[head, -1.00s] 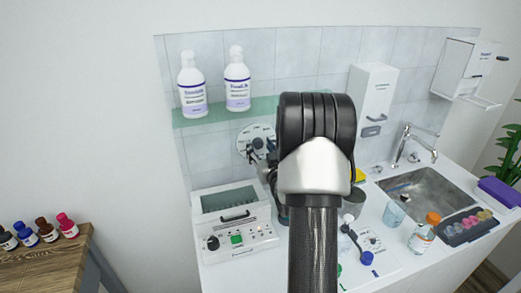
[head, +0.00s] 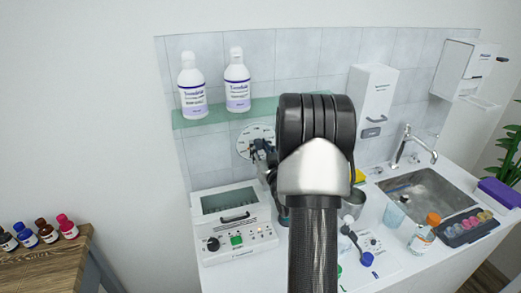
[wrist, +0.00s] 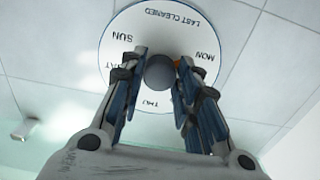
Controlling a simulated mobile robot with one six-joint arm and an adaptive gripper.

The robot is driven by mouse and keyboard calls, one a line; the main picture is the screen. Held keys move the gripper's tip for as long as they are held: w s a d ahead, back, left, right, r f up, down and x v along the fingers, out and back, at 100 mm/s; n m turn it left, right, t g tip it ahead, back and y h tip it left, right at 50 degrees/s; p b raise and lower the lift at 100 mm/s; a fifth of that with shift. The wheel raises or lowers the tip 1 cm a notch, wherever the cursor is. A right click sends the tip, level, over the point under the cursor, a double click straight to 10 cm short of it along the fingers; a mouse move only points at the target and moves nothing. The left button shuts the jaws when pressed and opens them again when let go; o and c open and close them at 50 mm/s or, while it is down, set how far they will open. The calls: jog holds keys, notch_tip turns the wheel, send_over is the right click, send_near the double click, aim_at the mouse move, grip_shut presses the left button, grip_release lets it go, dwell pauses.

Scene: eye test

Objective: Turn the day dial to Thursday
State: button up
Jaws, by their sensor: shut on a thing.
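The day dial (wrist: 205,33) is a round white disc on the tiled wall, with LAST CLEANED, SUN, MON and THU legible around its rim; other day names are partly or fully covered by my fingers. A dark round knob (wrist: 160,73) sits at its centre. My gripper (wrist: 160,66) is shut on the knob, one finger on each side. A small orange patch shows beside the right fingertip; I cannot tell which day it points at. In the head view the dial (head: 247,137) is partly behind my gripper (head: 262,150), and its lettering is too small to read.
A white device (head: 230,222) stands on the counter below. My arm hides the middle of the head view. A dispenser (head: 373,95) and sink (head: 425,192) are at right.

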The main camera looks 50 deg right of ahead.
jog(key=m+b, duration=0.1)
jog(key=m, duration=0.4)
jog(key=shift+m+b, duration=0.4)
jog(key=m, duration=1.2)
jog(key=shift+a+r+m, duration=0.1)
jog(key=shift+m, duration=0.3)
jog(key=m+p, duration=0.1)
jog(key=m, duration=0.4)
jog(key=shift+p, duration=0.3)
jog(key=o, duration=1.1)
jog(key=shift+c, duration=0.2)
